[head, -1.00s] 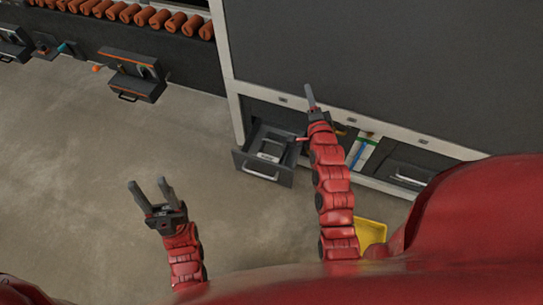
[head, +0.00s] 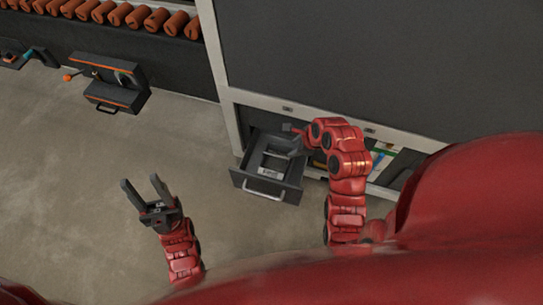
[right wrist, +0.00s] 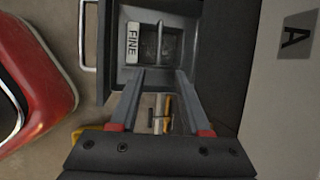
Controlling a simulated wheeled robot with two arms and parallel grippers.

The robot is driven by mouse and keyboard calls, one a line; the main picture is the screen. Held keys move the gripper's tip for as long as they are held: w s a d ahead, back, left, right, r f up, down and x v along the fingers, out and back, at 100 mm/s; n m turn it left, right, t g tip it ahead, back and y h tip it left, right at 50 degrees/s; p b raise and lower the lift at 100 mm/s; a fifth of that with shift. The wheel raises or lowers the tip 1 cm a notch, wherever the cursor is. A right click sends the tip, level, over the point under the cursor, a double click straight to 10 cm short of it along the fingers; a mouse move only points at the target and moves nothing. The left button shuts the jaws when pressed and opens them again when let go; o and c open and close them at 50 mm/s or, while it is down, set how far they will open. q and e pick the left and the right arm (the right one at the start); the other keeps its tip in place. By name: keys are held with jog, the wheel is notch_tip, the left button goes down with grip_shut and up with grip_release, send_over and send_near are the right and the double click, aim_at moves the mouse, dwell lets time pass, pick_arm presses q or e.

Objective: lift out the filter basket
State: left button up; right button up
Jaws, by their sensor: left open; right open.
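The filter basket is a grey box with a "FINE" label and a thin bar across its opening. It sits in the pulled-out drawer (head: 239,180) under the large dark panel; in the head view the basket (head: 270,171) is partly covered by my right gripper. In the right wrist view the basket (right wrist: 132,42) lies just beyond the fingertips, its bar roughly in line with the gap between them. My right gripper (right wrist: 157,72) is open and empty, pointing at the basket. My left gripper (head: 141,184) is open and empty over the floor, well left of the drawer.
The drawer's front handle (head: 263,194) faces the open floor (head: 90,215). An open cubby with a few coloured items (head: 380,157) lies right of the drawer, behind my right arm. A dark toolbox (head: 117,97) stands at the upper left, below orange rolls (head: 115,15).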

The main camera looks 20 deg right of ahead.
jog(key=b+x, duration=0.5)
jog(key=x, duration=1.1)
jog(key=shift+w+a+f, duration=0.1)
jog(key=shift+a+f, duration=0.05)
jog(key=shift+f, duration=0.25)
jog(key=shift+c, duration=0.3)
jog(key=shift+r, duration=0.1)
grip_shut()
